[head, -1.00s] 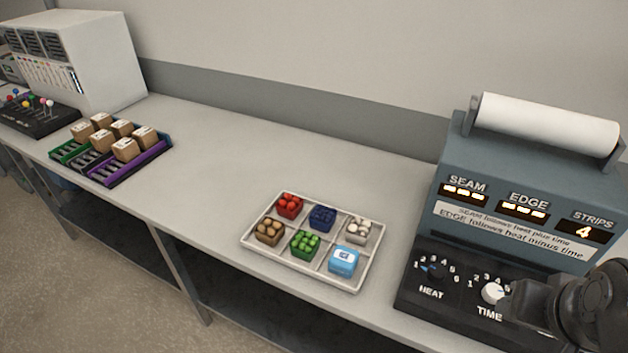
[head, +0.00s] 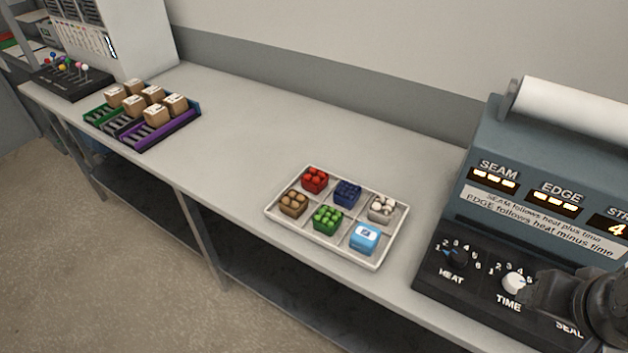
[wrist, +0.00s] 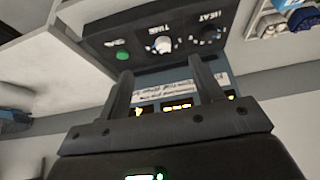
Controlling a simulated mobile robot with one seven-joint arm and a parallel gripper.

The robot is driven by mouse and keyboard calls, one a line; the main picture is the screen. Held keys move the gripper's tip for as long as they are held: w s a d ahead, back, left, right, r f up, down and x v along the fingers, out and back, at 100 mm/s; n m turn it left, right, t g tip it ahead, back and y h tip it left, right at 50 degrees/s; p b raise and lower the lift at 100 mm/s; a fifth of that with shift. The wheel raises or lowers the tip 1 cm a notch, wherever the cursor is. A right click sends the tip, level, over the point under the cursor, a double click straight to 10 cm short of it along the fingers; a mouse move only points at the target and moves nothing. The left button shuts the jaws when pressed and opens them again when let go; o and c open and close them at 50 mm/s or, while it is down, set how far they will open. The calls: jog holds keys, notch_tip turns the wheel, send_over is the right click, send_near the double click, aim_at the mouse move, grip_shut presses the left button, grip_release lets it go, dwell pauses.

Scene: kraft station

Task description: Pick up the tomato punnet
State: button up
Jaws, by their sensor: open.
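The tomato punnet is a small red box of round red tomatoes (head: 314,180). It sits in the back left compartment of a white divided tray (head: 290,231) on the bench in the head view. My gripper (head: 538,291) is at the right of that view, in front of the machine's TIME dial and well apart from the punnet. In the wrist view my gripper (wrist: 160,80) has its two dark fingers spread with nothing held between them, facing the machine's panel. The tomato punnet cannot be made out in the wrist view.
The tray also holds blue (head: 347,193), white (head: 382,208), brown (head: 293,204), green (head: 327,219) and light blue (head: 365,238) items. The sealing machine (head: 540,165) stands right of it. A rack of cardboard boxes (head: 142,143) stands left. The bench between is clear.

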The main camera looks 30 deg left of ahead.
jog(key=shift+o, duration=0.2)
jog(key=w+a+n+h, duration=0.1)
jog(key=w+a+n, duration=0.6)
jog(key=w+n, duration=0.3)
jog(key=n+t, duration=0.3)
jog(key=n, duration=2.3)
send_over(314, 175)
jog(key=s, duration=0.7)
jog(key=shift+y, duration=0.3)
jog(key=f, duration=1.3)
jog(key=shift+w+d+f, duration=0.1)
jog(key=shift+w+f, duration=0.1)
jog(key=shift+f, duration=0.05)
jog(key=x, duration=0.4)
jog(key=shift+w+f, duration=0.15)
jog(key=shift+w, duration=0.1)
jog(key=x, duration=0.6)
jog(key=shift+w+a+r, duration=0.2)
jog(key=shift+w+r, duration=0.2)
jog(key=c, duration=0.8)
jog(key=shift+o, duration=0.2)
